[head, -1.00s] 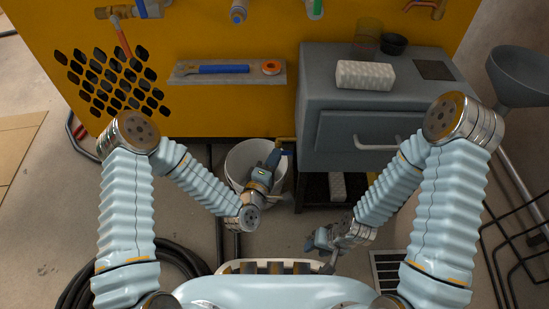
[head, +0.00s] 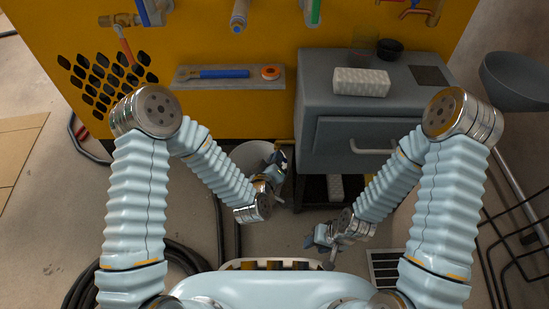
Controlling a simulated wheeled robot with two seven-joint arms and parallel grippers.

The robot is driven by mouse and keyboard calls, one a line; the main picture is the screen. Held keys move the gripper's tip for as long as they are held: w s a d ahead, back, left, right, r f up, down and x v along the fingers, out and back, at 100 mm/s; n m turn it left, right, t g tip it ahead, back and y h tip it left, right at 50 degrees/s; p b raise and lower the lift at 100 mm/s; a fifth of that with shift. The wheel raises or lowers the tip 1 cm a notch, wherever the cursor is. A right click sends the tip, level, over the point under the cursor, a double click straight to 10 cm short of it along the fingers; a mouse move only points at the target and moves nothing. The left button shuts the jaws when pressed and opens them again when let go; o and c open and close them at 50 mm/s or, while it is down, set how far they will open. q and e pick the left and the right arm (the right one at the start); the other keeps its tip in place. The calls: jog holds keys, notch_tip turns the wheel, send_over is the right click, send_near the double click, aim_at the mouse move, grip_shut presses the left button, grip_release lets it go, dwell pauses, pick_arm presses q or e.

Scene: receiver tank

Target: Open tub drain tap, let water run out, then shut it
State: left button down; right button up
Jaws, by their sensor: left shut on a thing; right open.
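My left gripper (head: 281,160) reaches low in front of the yellow panel, at the right edge of a white tub (head: 250,152). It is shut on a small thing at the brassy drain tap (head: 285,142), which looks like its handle. The fingers hide most of the tap, so I cannot tell how its handle is turned. The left arm covers much of the tub, and no water shows. My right gripper (head: 316,240) is open and empty, low in front of the grey cabinet and apart from the tap.
The grey cabinet (head: 330,113) stands right of the tub, with a white textured block (head: 361,82) on top. A shelf (head: 190,86) with a blue-handled tool (head: 222,73) is on the yellow panel. Black hose (head: 84,285) lies at left. A grey funnel (head: 520,80) stands at right.

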pick_arm(q)
jog(key=shift+s+m+y, duration=0.1)
jog(key=shift+m+y, duration=0.4)
jog(key=shift+m, duration=0.3)
jog(key=shift+g, duration=0.3)
jog(key=c, duration=1.2)
grip_release()
